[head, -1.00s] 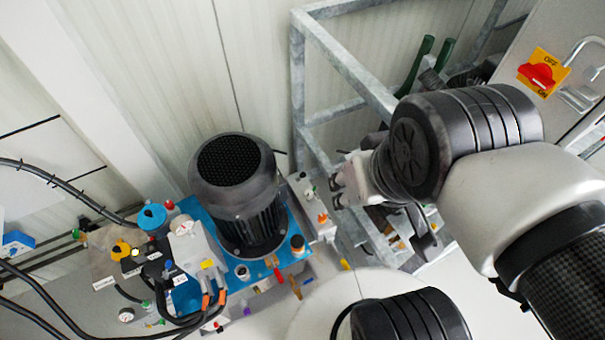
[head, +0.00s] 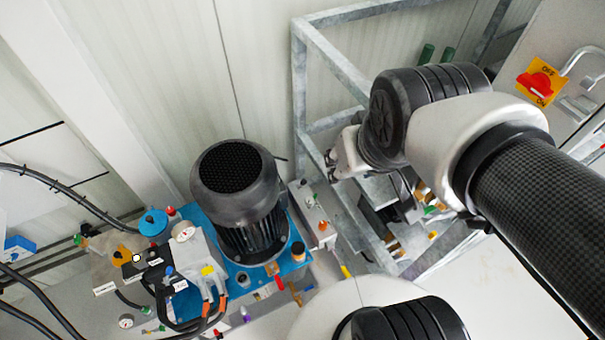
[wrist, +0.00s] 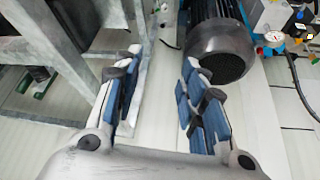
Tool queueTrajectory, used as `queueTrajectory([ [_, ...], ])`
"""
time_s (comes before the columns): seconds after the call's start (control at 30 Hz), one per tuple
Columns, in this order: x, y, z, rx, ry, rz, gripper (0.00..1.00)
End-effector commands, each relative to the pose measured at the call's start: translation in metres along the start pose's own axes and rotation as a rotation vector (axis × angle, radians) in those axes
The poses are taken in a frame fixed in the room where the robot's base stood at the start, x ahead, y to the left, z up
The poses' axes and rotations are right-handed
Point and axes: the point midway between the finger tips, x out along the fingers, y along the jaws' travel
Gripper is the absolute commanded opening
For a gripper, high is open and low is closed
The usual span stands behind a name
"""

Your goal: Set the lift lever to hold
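My gripper (head: 333,164) is up near the frame post, to the right of the black motor, in the head view. In the wrist view my gripper (wrist: 161,62) is open, its two blue-padded fingers apart with nothing between them. The hydraulic unit with the blue top (head: 297,258) stands at lower left in the head view. Several small coloured handles sit along its front, among them a red one (head: 278,283) and a brown one (head: 295,292). I cannot tell which, if any, is the lift lever, and no label is readable.
The black motor (head: 238,190) rises from the unit; it also shows in the wrist view (wrist: 217,45). A galvanized frame (head: 299,90) stands beside my gripper. Black hoses (head: 50,178) run at the left. A red OFF/ON switch (head: 538,84) is at upper right.

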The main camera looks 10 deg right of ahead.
Motion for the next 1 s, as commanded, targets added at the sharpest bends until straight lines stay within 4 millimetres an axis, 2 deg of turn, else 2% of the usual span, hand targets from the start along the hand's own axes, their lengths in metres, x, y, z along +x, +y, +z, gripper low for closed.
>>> queueTrajectory([
  [0.1,0.034,0.009,-0.047,-0.011,0.035,0.019,0.38],
  [0.2,0.067,0.016,-0.083,-0.026,0.080,0.030,0.38],
  [0.4,0.145,0.027,-0.137,-0.057,0.168,0.038,0.38],
  [0.5,0.187,0.032,-0.154,-0.074,0.212,0.035,0.38],
  [0.6,0.231,0.035,-0.164,-0.087,0.257,0.027,0.38],
  [0.73,0.287,0.037,-0.165,-0.100,0.316,0.011,0.38],
  [0.87,0.341,0.036,-0.153,-0.106,0.375,-0.013,0.38],
  [1.0,0.393,0.032,-0.126,-0.102,0.441,-0.042,0.38],
])
